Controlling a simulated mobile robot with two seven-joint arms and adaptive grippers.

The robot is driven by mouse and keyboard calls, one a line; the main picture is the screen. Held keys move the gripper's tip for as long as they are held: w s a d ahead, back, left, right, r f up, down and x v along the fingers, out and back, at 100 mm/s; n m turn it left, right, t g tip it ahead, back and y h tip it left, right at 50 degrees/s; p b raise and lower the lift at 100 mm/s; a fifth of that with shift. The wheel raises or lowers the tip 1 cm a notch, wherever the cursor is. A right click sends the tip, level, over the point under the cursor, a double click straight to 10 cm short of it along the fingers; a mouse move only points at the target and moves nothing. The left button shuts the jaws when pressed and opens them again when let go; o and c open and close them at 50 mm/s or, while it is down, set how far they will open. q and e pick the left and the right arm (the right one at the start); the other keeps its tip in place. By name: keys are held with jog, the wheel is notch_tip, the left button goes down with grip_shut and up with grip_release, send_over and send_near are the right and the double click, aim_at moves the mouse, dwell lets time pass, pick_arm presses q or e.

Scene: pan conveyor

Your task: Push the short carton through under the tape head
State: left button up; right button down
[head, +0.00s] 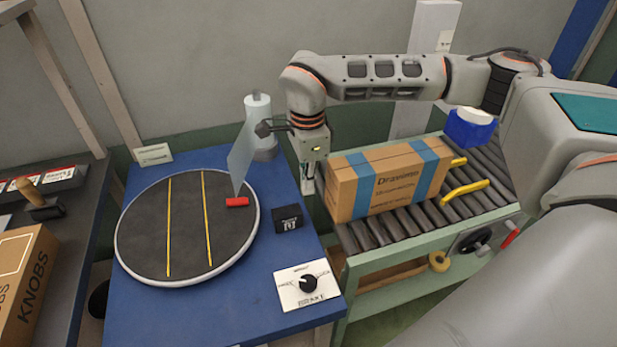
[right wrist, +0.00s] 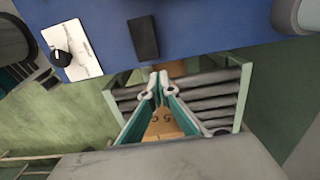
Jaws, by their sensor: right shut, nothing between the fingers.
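A brown carton with blue bands (head: 382,182) lies on the roller conveyor (head: 365,237), near its left end. It also shows in the right wrist view (right wrist: 165,124), partly hidden by my fingers. My right gripper (head: 308,186) points down just off the carton's left end face, shut and empty. Its fingertips meet in the right wrist view (right wrist: 154,84). I cannot tell whether they touch the carton. A blue and white block (head: 470,128) stands over the rollers behind the carton; I cannot tell if it is the tape head. My left gripper is not in view.
Yellow rails (head: 464,190) sit on the conveyor right of the carton. A black handwheel (head: 475,240) is on its front side. Left is a blue table (head: 250,300) with a black turntable (head: 187,230), a clear pane (head: 241,155), a small black box (head: 288,220) and a dial panel (head: 318,292).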

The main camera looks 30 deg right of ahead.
notch_tip(320, 180, down, 6)
jog(key=shift+r+b, duration=0.15)
jog(key=shift+b, duration=0.2)
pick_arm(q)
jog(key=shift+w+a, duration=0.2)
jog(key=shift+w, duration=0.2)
pick_arm(e)
jog(key=d, duration=0.2)
jog(key=s+d, duration=0.1)
jog(key=shift+d, duration=0.35)
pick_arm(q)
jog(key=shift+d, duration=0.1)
